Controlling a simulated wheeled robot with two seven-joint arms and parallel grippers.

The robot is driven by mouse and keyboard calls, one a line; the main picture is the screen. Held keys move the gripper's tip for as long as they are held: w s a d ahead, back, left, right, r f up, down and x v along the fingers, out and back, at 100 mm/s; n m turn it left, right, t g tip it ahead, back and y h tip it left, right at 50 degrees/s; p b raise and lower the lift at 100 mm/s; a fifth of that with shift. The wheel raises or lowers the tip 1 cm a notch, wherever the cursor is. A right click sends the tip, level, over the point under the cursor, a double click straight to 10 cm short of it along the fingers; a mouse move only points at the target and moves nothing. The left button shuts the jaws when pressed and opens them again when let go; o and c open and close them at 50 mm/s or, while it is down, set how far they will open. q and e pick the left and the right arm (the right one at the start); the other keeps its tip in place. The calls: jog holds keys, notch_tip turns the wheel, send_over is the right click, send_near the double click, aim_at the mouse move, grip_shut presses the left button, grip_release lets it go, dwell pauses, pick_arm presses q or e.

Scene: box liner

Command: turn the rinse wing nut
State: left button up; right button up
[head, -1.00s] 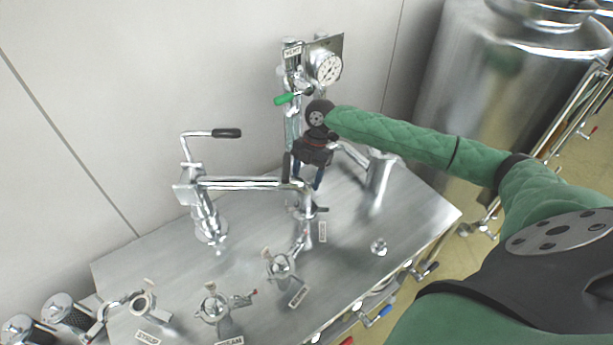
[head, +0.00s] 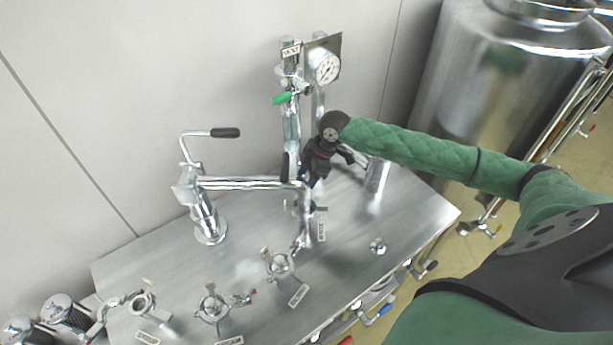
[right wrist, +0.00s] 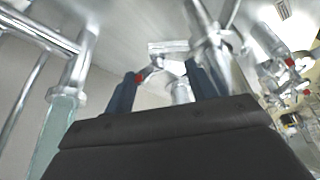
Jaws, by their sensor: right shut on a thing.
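The rinse wing nut (head: 318,209) is a small metal part with a dark tip, on the fitting above a vertical label (head: 321,229), too small to read surely. My right gripper (head: 309,183) reaches down to this fitting from above, tilted, beside the right end of the bent pipe. In the right wrist view my gripper (right wrist: 163,85) has its two blue fingers on either side of small metal parts, one with a red tip. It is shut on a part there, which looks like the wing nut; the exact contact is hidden. My left gripper is not in view.
The bent pipe (head: 245,184) with a black handle crosses left of my gripper. A gauge (head: 326,68) and a green-handled valve (head: 284,98) stand behind. Several clamp fittings (head: 213,307) line the steel top's front. A large tank (head: 470,100) stands right.

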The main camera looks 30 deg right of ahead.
jog(key=shift+m+t, duration=0.3)
jog(key=shift+m, duration=0.4)
jog(key=shift+r, duration=0.1)
jog(key=o, duration=1)
